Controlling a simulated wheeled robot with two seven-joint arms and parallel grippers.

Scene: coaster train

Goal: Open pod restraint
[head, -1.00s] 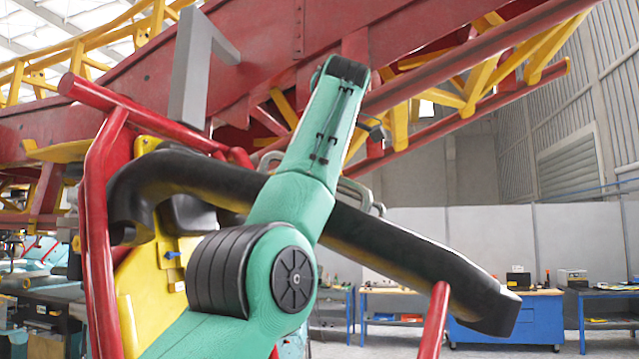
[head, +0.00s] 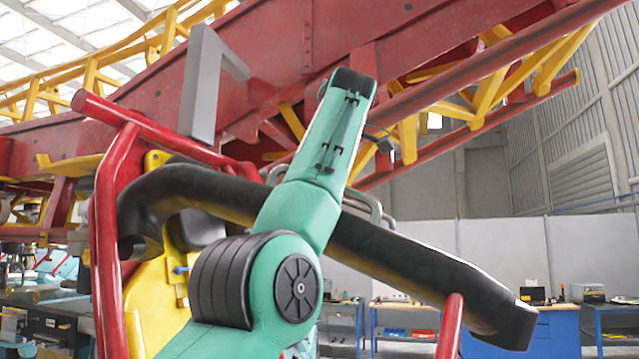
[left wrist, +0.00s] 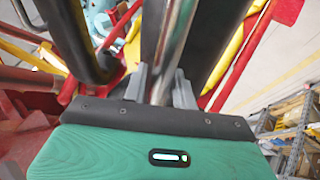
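The pod restraint (head: 430,268) is a thick black padded bar, slanting down from upper left to lower right across the yellow and red pod (head: 150,300). Curved grey metal handles (head: 378,208) show behind my green left arm. In the left wrist view, my left gripper (left wrist: 161,88) has its grey fingers on both sides of a shiny metal bar (left wrist: 175,45), which fills the gap between them. A wide black padded piece (left wrist: 212,40) runs behind it. The left fingers are hidden in the head view.
Red pod tubes (head: 108,240) stand at the left, and another red post (head: 452,325) stands at lower right. Blue workbenches (head: 550,330) are in the background.

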